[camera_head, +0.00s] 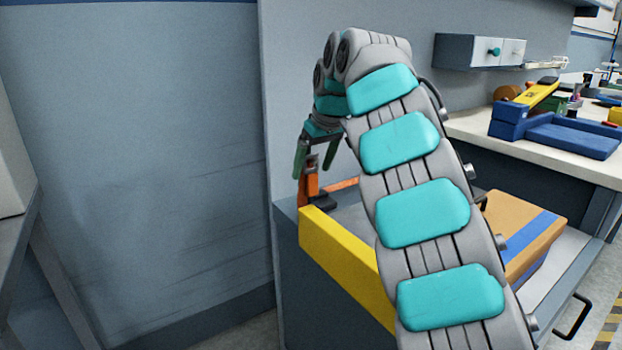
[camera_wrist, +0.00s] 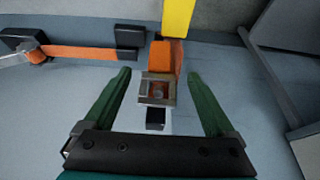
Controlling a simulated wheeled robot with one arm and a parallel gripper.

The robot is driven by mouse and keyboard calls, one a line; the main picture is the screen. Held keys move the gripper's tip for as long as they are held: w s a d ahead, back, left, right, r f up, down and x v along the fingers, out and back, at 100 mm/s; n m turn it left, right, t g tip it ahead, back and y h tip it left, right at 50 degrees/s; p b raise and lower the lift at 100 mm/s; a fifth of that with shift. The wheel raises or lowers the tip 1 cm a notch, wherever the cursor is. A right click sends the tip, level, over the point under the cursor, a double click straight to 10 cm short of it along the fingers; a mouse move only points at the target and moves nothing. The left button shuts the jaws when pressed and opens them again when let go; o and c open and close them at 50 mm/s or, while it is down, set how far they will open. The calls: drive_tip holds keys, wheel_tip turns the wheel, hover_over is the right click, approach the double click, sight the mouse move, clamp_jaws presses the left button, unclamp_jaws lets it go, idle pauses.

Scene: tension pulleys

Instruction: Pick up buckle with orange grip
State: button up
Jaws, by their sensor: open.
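The buckle (camera_wrist: 157,89) shows in the wrist view as a metal frame with an orange grip (camera_wrist: 165,57) at its far end. It sits in the gap between the two green fingers of my gripper (camera_wrist: 165,85), apart from both. In the head view my gripper (camera_head: 312,160) points down over the orange grip (camera_head: 311,182) at the left end of the yellow bar (camera_head: 345,251). The fingers are open. My own arm hides part of the fixture in the head view.
An orange strap (camera_wrist: 80,53) runs left from a black block (camera_wrist: 129,37). A box with a blue stripe (camera_head: 525,238) lies right of my arm. A workbench with a blue and yellow tool (camera_head: 550,128) stands at the right. A wall panel is close behind my gripper.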

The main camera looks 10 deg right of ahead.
sight(311, 173)
drive_tip(key=shift+p+x, duration=0.35)
drive_tip(key=shift+x, duration=2.25)
drive_tip(key=shift+d, duration=0.1)
clamp_jaws()
drive_tip(key=shift+r, duration=0.1)
